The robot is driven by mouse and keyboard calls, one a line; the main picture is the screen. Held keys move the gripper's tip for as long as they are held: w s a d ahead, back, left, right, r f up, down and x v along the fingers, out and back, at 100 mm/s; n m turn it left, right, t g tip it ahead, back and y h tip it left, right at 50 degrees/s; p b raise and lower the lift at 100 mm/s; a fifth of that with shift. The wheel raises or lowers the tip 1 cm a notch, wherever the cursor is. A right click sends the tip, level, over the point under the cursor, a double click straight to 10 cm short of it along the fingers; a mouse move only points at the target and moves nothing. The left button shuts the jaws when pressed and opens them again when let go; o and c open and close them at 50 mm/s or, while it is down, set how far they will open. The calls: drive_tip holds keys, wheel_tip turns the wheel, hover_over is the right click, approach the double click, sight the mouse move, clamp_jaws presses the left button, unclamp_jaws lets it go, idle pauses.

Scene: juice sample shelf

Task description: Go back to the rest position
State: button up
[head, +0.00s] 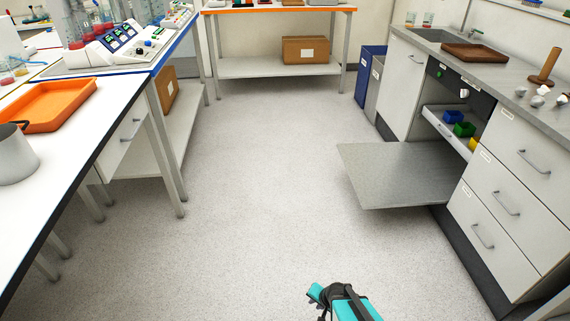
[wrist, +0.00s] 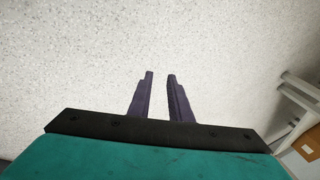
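In the wrist view, the two dark fingers of my gripper (wrist: 160,76) stand apart with a narrow gap between them. Nothing is between the fingers; only the speckled pale floor (wrist: 90,60) shows beyond them. In the head view, my teal and black arm shows at the bottom, right of centre, over open floor (head: 230,180). The fingertips cannot be made out in that view.
An open flap door (head: 400,172) juts from the right-hand cabinet (head: 505,190) into the aisle. A white bench (head: 75,150) with an orange tray (head: 55,105) and grey pot (head: 14,155) lines the left. A shelf table (head: 265,68) stands at the back. The middle floor is clear.

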drive_tip(key=s+d+r+n+g+p, duration=0.1)
drive_tip(key=s+r+n+g+p, duration=0.1)
drive_tip(key=s, duration=0.5)
drive_tip(key=s+d+r+n+g+h+p, duration=0.1)
drive_tip(key=s+d+r+n+g+p, duration=0.1)
drive_tip(key=s+r+g+p, duration=0.2)
drive_tip(key=s+d+r+n+g+h+p, duration=0.1)
drive_tip(key=s+r, duration=0.4)
drive_tip(key=s, duration=0.5)
drive_tip(key=shift+d+n+g+p, duration=0.55)
drive_tip(key=shift+n+g+p, duration=0.25)
drive_tip(key=shift+g+p, duration=0.15)
drive_tip(key=shift+s+r, duration=0.1)
